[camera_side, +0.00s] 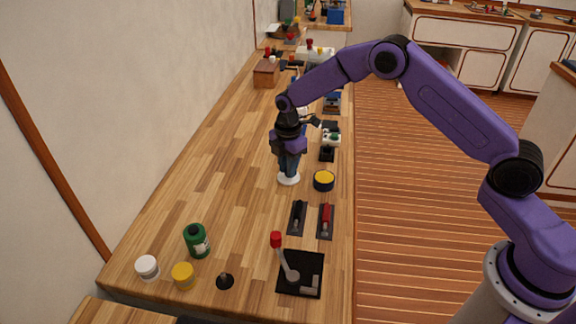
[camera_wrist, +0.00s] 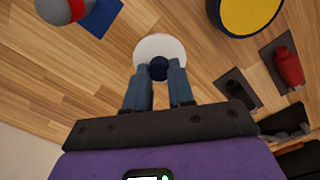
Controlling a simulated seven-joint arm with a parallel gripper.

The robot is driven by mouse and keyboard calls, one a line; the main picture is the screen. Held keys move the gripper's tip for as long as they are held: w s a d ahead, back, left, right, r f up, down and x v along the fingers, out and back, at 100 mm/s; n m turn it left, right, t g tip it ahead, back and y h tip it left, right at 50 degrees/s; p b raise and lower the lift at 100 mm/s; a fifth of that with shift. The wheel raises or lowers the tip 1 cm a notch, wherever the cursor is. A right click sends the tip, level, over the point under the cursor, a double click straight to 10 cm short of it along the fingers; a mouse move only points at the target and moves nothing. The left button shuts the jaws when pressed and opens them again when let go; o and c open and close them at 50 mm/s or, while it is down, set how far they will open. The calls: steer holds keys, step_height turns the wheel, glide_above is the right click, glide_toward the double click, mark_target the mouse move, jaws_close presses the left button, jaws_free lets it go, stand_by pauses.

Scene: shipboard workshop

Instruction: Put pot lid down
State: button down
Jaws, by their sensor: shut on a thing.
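The pot lid is a white disc (camera_side: 289,179) with a dark blue knob. In the wrist view the lid (camera_wrist: 160,46) lies just beyond my fingertips, with the knob (camera_wrist: 158,68) between them. My gripper (camera_side: 290,168) points down over the wooden counter, its blue fingers shut on the knob. It also shows in the wrist view (camera_wrist: 158,76). The lid is low over the counter or touching it; I cannot tell which. The fingers partly hide the knob. I cannot make out a pot for this lid.
A dark round container with a yellow top (camera_side: 324,181) stands right of the lid. Tools on black mats (camera_side: 298,217), a lever on a black plate (camera_side: 302,275), a green bottle (camera_side: 197,241) and small jars (camera_side: 147,267) are nearer the camera. Bare counter (camera_side: 225,175) extends left of the lid.

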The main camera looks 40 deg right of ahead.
steer(key=shift+f, duration=0.2)
steer(key=c, duration=1)
jaws_free()
steer(key=shift+o, duration=0.2)
steer(key=shift+r, duration=0.15)
step_height(320, 180, up, 12)
steer(key=shift+r, duration=0.15)
